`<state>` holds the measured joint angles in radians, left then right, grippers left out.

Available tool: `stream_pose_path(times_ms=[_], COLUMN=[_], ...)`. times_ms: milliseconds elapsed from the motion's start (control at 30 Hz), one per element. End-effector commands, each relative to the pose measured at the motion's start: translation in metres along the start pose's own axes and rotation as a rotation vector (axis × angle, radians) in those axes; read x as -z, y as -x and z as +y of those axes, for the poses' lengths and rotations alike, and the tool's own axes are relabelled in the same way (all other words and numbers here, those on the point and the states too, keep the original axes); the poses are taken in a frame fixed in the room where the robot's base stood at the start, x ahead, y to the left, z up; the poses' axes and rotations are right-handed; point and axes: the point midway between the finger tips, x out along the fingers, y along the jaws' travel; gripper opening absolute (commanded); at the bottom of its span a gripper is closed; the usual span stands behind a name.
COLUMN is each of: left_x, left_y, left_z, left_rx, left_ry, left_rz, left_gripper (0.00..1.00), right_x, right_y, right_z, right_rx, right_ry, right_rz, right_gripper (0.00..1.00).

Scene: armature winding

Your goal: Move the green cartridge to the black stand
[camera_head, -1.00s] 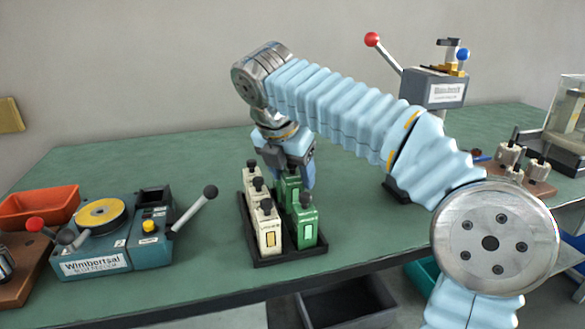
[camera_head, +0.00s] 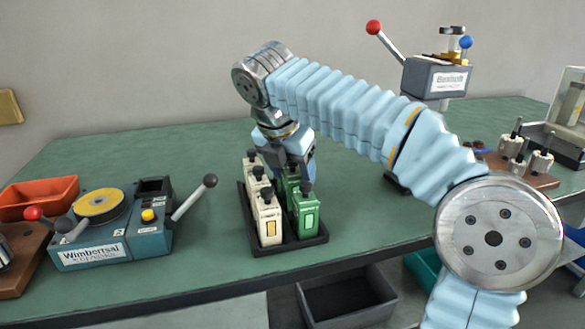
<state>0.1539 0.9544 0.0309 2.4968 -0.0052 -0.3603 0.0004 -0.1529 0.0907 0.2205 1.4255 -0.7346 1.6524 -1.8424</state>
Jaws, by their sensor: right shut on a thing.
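Two green cartridges stand in the right column of a black tray, a front one (camera_head: 306,222) and a back one partly hidden behind it (camera_head: 290,188). My right gripper (camera_head: 290,178) points down at the back of the tray, shut on the back green cartridge, which still sits among the others. Its fingertips are largely hidden. Cream cartridges (camera_head: 268,222) fill the left column. A black base (camera_head: 396,184) shows below my arm, under the grey lever machine; I cannot tell if it is the black stand. My left gripper is out of view.
The black tray (camera_head: 290,247) stands near the table's front edge. A teal winding machine (camera_head: 120,232) with levers and an orange bin (camera_head: 38,198) are at left. The grey lever machine (camera_head: 436,78) is behind my arm. A wooden board with metal parts (camera_head: 530,172) is at right.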

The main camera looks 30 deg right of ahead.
Motion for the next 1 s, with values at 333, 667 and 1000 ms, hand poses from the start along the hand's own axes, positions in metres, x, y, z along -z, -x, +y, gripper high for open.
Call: stream_pose_path(times_ms=[333, 667, 1000], left_x=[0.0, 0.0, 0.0], left_y=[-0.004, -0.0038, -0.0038], left_z=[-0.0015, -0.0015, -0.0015], left_rx=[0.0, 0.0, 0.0], left_ry=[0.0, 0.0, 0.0], left_rz=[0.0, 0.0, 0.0], left_gripper=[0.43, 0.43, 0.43], right_x=[0.0027, 0.0026, 0.0026], right_y=[-0.0063, -0.006, -0.0061], right_z=[-0.0002, -0.0001, 0.0], right_rx=[0.0, 0.0, 0.0], right_ry=[0.0, 0.0, 0.0], right_rz=[0.0, 0.0, 0.0], right_gripper=[0.25, 0.25, 0.89])
